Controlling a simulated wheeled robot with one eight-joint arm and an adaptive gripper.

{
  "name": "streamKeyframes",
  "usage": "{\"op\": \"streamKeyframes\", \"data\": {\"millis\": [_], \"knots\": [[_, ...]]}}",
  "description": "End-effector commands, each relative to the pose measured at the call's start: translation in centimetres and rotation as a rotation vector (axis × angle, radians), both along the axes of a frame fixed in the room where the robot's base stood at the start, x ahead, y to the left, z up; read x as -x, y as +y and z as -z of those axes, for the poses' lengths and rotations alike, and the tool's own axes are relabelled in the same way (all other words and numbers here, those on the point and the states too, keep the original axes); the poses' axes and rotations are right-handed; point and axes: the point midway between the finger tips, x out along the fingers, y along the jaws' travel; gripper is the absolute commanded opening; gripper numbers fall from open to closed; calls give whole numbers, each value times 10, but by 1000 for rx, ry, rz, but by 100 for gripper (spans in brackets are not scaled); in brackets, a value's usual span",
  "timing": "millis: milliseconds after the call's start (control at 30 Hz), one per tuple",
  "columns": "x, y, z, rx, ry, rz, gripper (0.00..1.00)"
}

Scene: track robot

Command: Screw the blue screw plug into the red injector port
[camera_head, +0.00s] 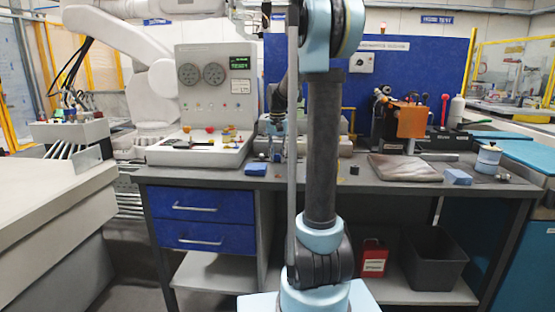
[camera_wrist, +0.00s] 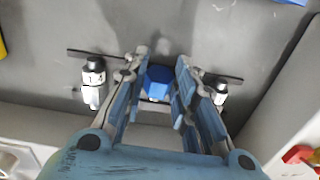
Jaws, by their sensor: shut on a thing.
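In the wrist view my gripper (camera_wrist: 158,72) is closed on the blue screw plug (camera_wrist: 158,82), which sits between the two fingers over the grey bench top. In the head view my gripper (camera_head: 277,152) hangs low over the bench, just right of the pale console; the plug is too small to make out there. A red part (camera_wrist: 300,154) shows at the lower right edge of the wrist view, partly cut off. I cannot tell whether either is the injector port.
The pale console (camera_head: 203,155) stands left of my gripper, with several small coloured parts on it. A blue block (camera_head: 256,169) lies near the bench's front edge.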

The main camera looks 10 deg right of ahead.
Motion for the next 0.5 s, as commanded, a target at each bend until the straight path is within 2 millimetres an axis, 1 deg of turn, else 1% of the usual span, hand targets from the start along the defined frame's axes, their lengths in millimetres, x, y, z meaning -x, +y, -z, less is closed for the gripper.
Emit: {"op": "streamKeyframes", "data": {"millis": [167,500], "knots": [[0,0,-16,0,0,0,2],[0,0,-74,-1,0,0,2]]}}
